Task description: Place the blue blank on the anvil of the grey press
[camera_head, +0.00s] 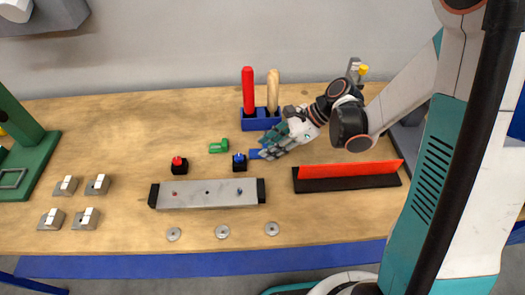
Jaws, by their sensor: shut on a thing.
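A dark grey base at the right, seemingly part of the grey press (406,140), is largely hidden behind my arm. Its anvil cannot be made out.
A blue rack (260,122) with red and wooden handles stands behind my gripper. A blue-topped black block (239,163), a grey bar (207,194) and a red-black strip (347,177) lie in front. A green press (30,155) stands far left. The left rear bench is clear.

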